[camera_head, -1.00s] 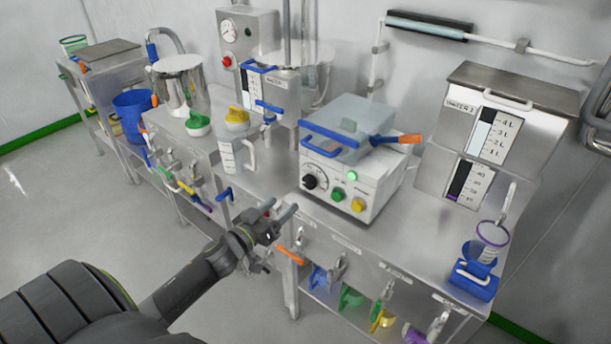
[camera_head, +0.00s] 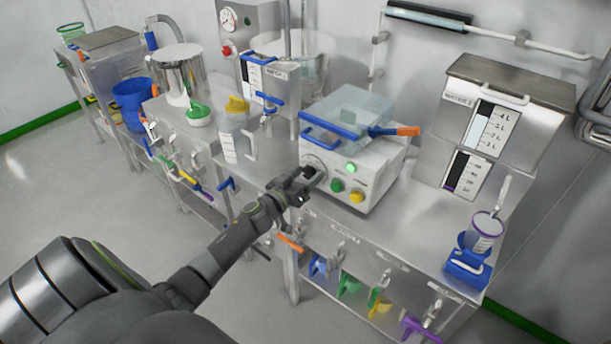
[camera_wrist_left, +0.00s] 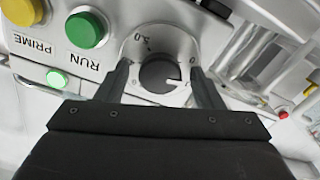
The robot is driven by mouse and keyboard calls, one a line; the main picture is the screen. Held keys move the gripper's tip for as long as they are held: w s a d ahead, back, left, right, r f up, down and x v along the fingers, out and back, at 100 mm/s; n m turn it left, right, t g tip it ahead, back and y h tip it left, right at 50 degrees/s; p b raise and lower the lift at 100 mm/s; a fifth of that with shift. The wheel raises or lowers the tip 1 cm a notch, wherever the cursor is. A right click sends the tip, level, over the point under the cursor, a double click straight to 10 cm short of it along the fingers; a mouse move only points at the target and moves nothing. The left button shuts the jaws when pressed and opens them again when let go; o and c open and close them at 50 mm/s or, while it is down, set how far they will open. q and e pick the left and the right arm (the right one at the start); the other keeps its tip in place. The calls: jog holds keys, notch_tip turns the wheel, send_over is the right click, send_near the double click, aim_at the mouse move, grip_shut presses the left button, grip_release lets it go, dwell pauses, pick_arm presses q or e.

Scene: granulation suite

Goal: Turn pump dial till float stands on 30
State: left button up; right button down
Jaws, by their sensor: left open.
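The pump is a white box (camera_head: 377,172) with a clear-topped cover, on the steel bench. Its dark round dial is mostly hidden by my left gripper (camera_head: 312,181) in the head view. In the wrist view the dial (camera_wrist_left: 158,74) shows between the two fingers of my left gripper (camera_wrist_left: 163,82), one on each side. The fingers are open; contact with the knob cannot be told. The dial's white pointer mark aims right and slightly down in that view. A gauge (camera_head: 467,174) with a dark column and purple mark is on the right-hand tank. Which mark is the float is unclear.
Green (camera_head: 337,185) and yellow (camera_head: 356,197) buttons sit beside the dial. A blue-and-orange handle (camera_head: 392,131) sticks out over the pump's right side. A purple-rimmed cup (camera_head: 486,232) stands at right.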

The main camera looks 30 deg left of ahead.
pick_arm(q)
jog(key=c, duration=1)
jog(key=shift+o, duration=0.2)
